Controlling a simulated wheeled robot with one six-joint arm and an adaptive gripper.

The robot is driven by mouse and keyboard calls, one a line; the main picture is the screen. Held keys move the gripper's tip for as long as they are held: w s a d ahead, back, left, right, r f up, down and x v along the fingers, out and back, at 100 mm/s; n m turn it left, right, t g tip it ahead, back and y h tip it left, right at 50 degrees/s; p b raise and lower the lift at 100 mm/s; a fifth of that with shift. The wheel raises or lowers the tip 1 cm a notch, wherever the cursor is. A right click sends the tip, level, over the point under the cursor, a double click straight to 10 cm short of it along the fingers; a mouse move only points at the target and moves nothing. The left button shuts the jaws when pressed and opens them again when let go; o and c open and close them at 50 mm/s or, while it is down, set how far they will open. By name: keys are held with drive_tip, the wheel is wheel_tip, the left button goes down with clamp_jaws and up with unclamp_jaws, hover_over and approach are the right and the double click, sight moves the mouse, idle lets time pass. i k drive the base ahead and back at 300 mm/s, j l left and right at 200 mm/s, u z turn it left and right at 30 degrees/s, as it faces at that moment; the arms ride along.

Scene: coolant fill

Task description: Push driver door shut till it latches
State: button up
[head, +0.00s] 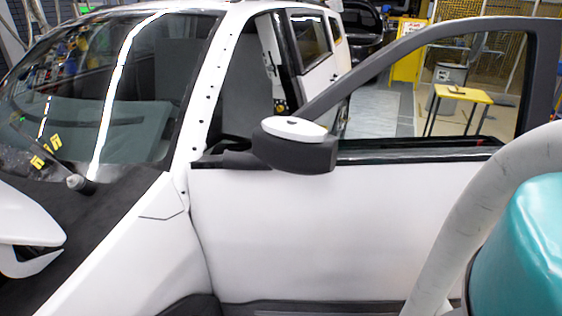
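The driver door (330,225) is white with a dark window frame and stands swung open, away from the white car body (140,215). A side mirror (296,145) with a white cap sits at the door's front corner. The door opening shows behind the mirror, with a dark seat (240,100) inside. The door's rear edge and latch are hidden or out of the picture. My gripper is not in view. Part of my arm shows at the lower right, in front of the door, and I cannot tell whether it touches it.
Beyond the door, a yellow table (463,94) and a yellow panel (407,50) stand on the workshop floor. Grey floor (375,110) behind the door looks clear.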

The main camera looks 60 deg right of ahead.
sight(356, 239)
drive_tip(key=z, duration=1.65)
drive_tip(key=k+j+z, duration=0.25)
drive_tip(key=k+j, duration=0.3)
